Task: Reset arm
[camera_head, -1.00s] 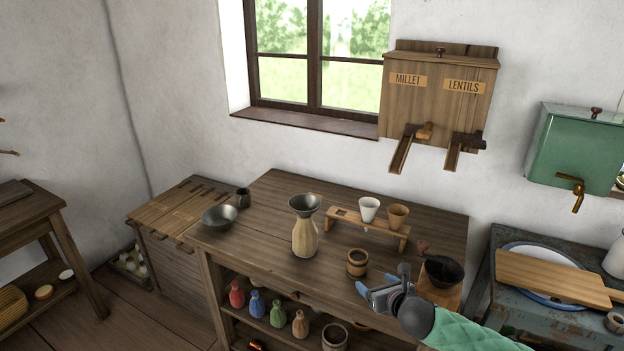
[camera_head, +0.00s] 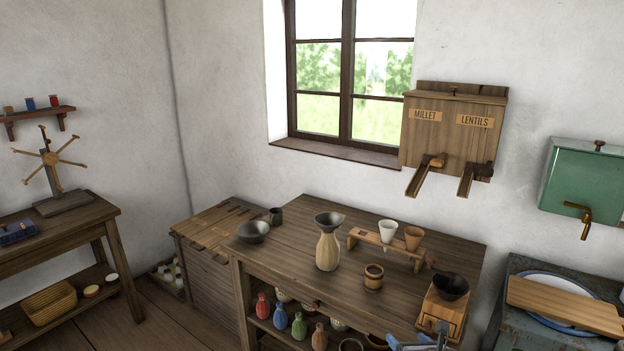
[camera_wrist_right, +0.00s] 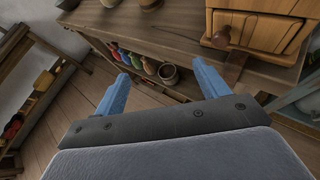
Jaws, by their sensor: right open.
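My right gripper (camera_head: 418,343) shows at the bottom edge of the head view, in front of the table's right front corner. In the right wrist view its two blue fingers (camera_wrist_right: 162,88) are spread apart with nothing between them. It hangs in front of the table edge, with the floor and the lower shelf behind the fingers. Most of my right arm is out of the head view. My left gripper is in neither view.
The wooden table (camera_head: 300,235) bears a vase with a funnel (camera_head: 328,250), a cup rack (camera_head: 385,246), a wooden mug (camera_head: 373,277) and a grinder (camera_head: 440,308) with a dark bowl. Several coloured bottles (camera_head: 281,317) stand on the shelf below. A dispenser (camera_head: 452,135) hangs on the wall.

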